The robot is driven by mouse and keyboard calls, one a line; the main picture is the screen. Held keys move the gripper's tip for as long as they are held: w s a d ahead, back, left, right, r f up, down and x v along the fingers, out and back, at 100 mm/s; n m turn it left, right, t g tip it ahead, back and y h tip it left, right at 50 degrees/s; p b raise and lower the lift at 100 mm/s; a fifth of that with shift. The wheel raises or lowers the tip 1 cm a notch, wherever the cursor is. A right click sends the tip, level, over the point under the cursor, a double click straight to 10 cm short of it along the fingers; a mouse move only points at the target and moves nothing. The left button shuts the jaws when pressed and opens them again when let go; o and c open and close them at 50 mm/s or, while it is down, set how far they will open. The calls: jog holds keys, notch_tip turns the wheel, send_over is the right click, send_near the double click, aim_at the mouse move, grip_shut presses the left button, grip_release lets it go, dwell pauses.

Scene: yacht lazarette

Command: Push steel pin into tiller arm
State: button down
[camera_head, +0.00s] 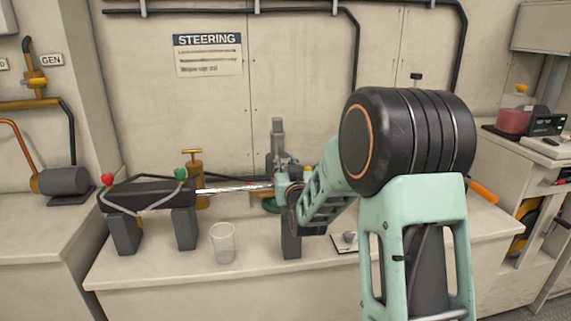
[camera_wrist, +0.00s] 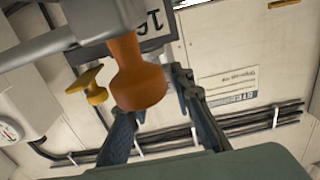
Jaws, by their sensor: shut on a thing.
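My gripper (camera_wrist: 155,105) shows in the wrist view, its fingers on either side of an orange knob (camera_wrist: 137,78). The knob sits against a pale grey metal piece (camera_wrist: 104,16) and looks like the head of the steel pin; the pin's shank is hidden. My gripper seems shut on it. In the head view my gripper (camera_head: 290,180) is at the right end of a shiny rod (camera_head: 235,188), by a grey upright post (camera_head: 278,145). The tiller arm lies around there, largely covered by my gripper and arm. How deep the pin sits cannot be told.
The black ram unit (camera_head: 145,195) stands on dark blocks at left, with a red knob (camera_head: 107,179) and a green knob (camera_head: 181,173). A brass pump (camera_head: 193,165) is behind it. A clear cup (camera_head: 223,242) stands near the bench's front edge. The front-left benchtop (camera_head: 145,265) is clear.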

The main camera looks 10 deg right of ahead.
dwell(0.4)
jog(key=c, duration=1.6)
grip_release()
jog(key=shift+f, duration=0.1)
jog(key=shift+s, duration=0.1)
jog(key=s, duration=1.1)
jog(key=shift+s, duration=0.4)
